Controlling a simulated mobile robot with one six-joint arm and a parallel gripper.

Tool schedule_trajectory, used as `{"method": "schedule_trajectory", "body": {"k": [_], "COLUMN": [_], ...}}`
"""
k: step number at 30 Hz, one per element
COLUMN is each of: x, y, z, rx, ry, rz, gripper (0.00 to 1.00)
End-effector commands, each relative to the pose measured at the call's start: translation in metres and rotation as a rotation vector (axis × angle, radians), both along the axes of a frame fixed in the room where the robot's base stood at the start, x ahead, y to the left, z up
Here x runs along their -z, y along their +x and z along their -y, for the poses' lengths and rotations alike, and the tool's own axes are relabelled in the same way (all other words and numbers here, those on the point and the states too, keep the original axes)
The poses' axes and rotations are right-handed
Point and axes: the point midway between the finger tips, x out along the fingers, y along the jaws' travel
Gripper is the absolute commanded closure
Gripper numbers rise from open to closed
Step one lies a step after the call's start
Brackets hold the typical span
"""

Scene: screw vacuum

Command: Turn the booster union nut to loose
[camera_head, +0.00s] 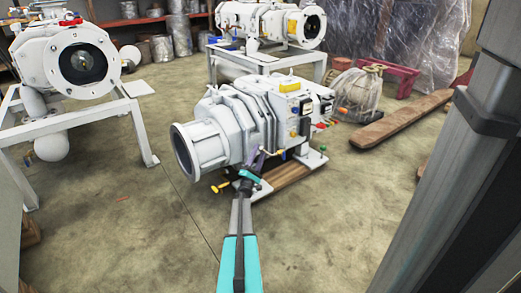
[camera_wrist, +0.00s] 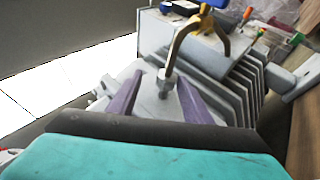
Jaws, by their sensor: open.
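The white-grey booster pump (camera_head: 235,125) lies on the floor in the middle of the head view, its large round flange facing front left. My gripper (camera_head: 257,160) is at its near lower side. In the wrist view, my gripper (camera_wrist: 161,77) shows two purple fingers, open and apart. A grey hex-headed fitting (camera_wrist: 164,87), apparently the union nut, stands between the fingers with visible gaps on both sides. A brass-coloured curved pipe (camera_wrist: 182,42) rises from it and arches over to the right. In the head view the nut is hidden by my gripper.
Ribbed pump casing (camera_wrist: 232,85) lies just right of my fingers in the wrist view. A wooden pallet (camera_head: 283,177) is under the pump. A pump on a white stand (camera_head: 133,125) is at left, another (camera_head: 265,25) behind. Open concrete floor (camera_head: 110,220) lies at left front.

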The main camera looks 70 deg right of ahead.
Motion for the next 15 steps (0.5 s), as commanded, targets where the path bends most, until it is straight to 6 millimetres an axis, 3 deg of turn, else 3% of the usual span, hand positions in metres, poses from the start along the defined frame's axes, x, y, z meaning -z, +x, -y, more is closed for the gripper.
{"method": "schedule_trajectory", "body": {"k": [15], "x": [-0.004], "y": [0.005], "z": [-0.082], "rx": [-0.001], "ry": [-0.001], "rz": [-0.001], "gripper": [0.55]}}
